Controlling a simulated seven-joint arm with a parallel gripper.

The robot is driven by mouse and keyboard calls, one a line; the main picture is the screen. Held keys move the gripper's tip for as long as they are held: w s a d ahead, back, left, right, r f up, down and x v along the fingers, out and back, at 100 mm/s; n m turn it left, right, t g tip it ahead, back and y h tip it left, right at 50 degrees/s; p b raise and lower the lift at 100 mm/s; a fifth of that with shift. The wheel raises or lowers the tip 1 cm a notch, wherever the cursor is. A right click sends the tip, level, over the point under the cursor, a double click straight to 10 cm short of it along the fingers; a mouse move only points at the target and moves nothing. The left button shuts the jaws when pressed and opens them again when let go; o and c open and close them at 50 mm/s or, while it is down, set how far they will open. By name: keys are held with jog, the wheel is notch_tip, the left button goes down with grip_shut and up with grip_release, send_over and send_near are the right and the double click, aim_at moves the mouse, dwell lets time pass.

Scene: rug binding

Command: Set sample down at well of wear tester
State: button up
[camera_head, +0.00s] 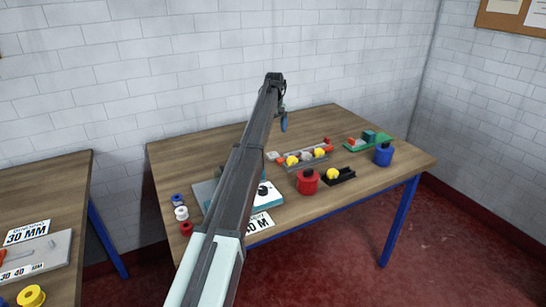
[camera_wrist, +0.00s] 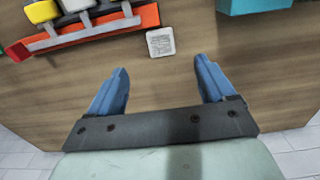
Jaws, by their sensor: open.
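A small pale grey square (camera_wrist: 160,42), which looks like the sample, lies on the table in the wrist view. It also shows in the head view (camera_head: 272,156) near the back of the table. My gripper (camera_wrist: 161,65) is open and empty, its blue fingers apart near the square and not touching it. In the head view my gripper (camera_head: 284,121) hangs over the back of the table. The teal and grey device (camera_head: 268,197), probably the wear tester, is partly hidden by my arm. Its teal edge shows in the wrist view (camera_wrist: 255,5). I cannot make out its well.
An orange-and-grey rack (camera_wrist: 110,25) with yellow and grey pieces stands close to the square. Small spools (camera_head: 181,213) line the left edge.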

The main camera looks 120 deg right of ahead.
jog(key=r, duration=0.2)
send_over(273, 154)
jog(key=f, duration=0.8)
jog(key=shift+w+a, duration=0.2)
jog(key=shift+a, duration=0.2)
jog(key=shift+s+d+f, duration=0.1)
jog(key=shift+d+f, duration=0.05)
jog(key=shift+f, duration=1.45)
jog(key=shift+d+f, duration=0.1)
jog(key=shift+f, duration=1.45)
jog(key=c, duration=1.2)
